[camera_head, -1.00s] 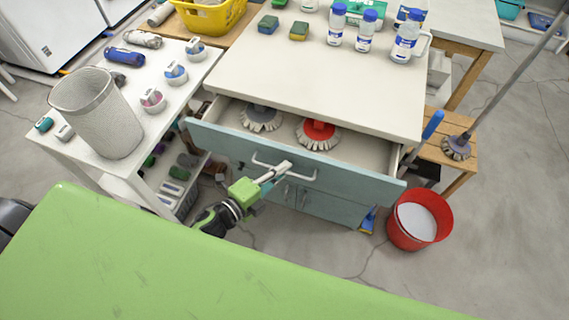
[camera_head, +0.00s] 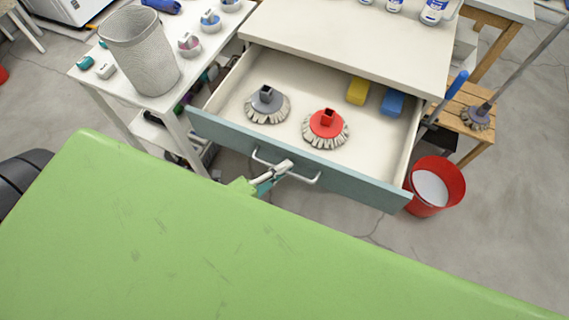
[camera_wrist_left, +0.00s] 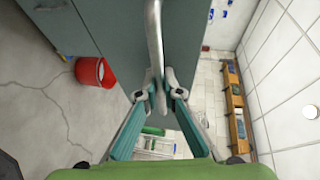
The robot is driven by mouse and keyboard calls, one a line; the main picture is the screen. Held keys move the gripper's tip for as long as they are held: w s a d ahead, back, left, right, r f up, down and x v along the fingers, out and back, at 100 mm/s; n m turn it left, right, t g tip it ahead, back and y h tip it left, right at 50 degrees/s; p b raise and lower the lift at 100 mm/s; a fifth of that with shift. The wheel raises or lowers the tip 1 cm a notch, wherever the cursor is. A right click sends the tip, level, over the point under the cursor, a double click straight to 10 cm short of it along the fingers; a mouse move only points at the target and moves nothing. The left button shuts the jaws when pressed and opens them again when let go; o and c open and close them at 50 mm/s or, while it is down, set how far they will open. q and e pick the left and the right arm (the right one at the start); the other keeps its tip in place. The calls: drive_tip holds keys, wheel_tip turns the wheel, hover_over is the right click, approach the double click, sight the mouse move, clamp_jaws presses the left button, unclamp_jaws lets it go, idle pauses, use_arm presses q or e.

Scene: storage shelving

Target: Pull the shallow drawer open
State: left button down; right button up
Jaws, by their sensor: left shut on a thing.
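The shallow drawer (camera_head: 230,136) has a blue-grey front and stands well open in the head view, tilted with the camera's angle. Its silver bar handle (camera_head: 301,178) runs across the front. My left gripper (camera_head: 281,169) is shut on the handle near its middle. In the left wrist view the gripper (camera_wrist_left: 158,92) has its two fingertips closed around the handle bar (camera_wrist_left: 154,45). Inside the drawer are a grey brush head (camera_head: 268,103), a red brush head (camera_head: 326,127), a yellow sponge (camera_head: 358,91) and a blue sponge (camera_head: 392,102). My right gripper is not in view.
A red bucket (camera_head: 437,187) stands on the floor right of the drawer. A white side table (camera_head: 153,101) with a mesh bin (camera_head: 142,52) is at the left. A wooden stool (camera_head: 462,125) is at the right. My green body panel fills the foreground.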

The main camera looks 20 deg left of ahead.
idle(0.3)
use_arm(q)
drive_tip(key=c, duration=2.4)
unclamp_jaws()
drive_tip(key=shift+c, duration=0.2)
drive_tip(key=v, duration=1.2)
drive_tip(key=s+a+f+n+g+y, duration=0.25)
drive_tip(key=f+n, duration=0.35)
drive_tip(key=f, duration=0.7)
drive_tip(key=s+a+f+n+g+y, duration=0.25)
drive_tip(key=f+n, duration=0.35)
drive_tip(key=f, duration=0.7)
drive_tip(key=s+d+f+n+g+y, duration=0.1)
drive_tip(key=s+f+n+g, duration=0.6)
drive_tip(key=s+f, duration=0.8)
drive_tip(key=shift+s+d+f+n+g+y, duration=0.3)
drive_tip(key=shift+d+g+y, duration=0.1)
drive_tip(key=shift+g, duration=0.4)
